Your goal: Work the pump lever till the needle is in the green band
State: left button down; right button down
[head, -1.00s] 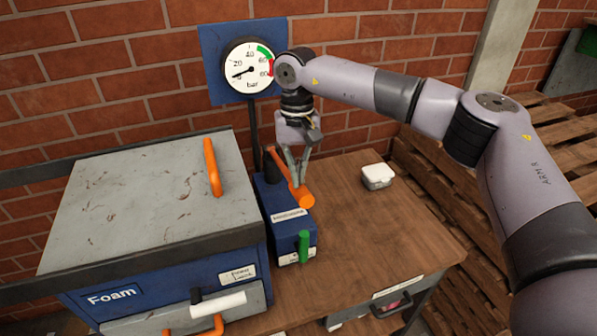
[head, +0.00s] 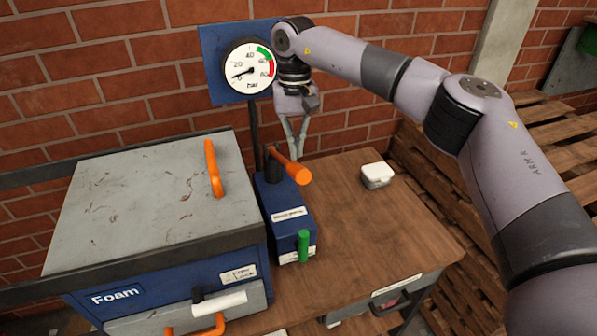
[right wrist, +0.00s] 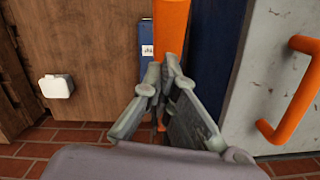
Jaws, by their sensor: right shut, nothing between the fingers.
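The pump (head: 285,210) is a blue box with an orange lever (head: 288,165) hinged at its back; the lever points forward and is raised off the box. The gauge (head: 249,68) on the blue wall panel has its needle near 0, well below the green band (head: 264,53). My right gripper (head: 296,155) is shut and empty, pointing down just behind the lever. In the right wrist view its fingertips (right wrist: 163,78) meet beside the lever (right wrist: 172,28); I cannot tell whether they touch it. My left gripper is out of view.
A green handle (head: 303,245) stands at the pump's front. A large Foam box (head: 150,200) with orange handles is close on the left. A small white box (head: 377,175) lies on the wooden bench (head: 375,235), whose right part is mostly clear. Pallets lie beyond.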

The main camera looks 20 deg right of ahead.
notch_tip(320, 180, up, 8)
jog(key=shift+w, duration=0.35)
jog(key=shift+s+f, duration=0.1)
jog(key=shift+f, duration=0.05)
dwell(0.6)
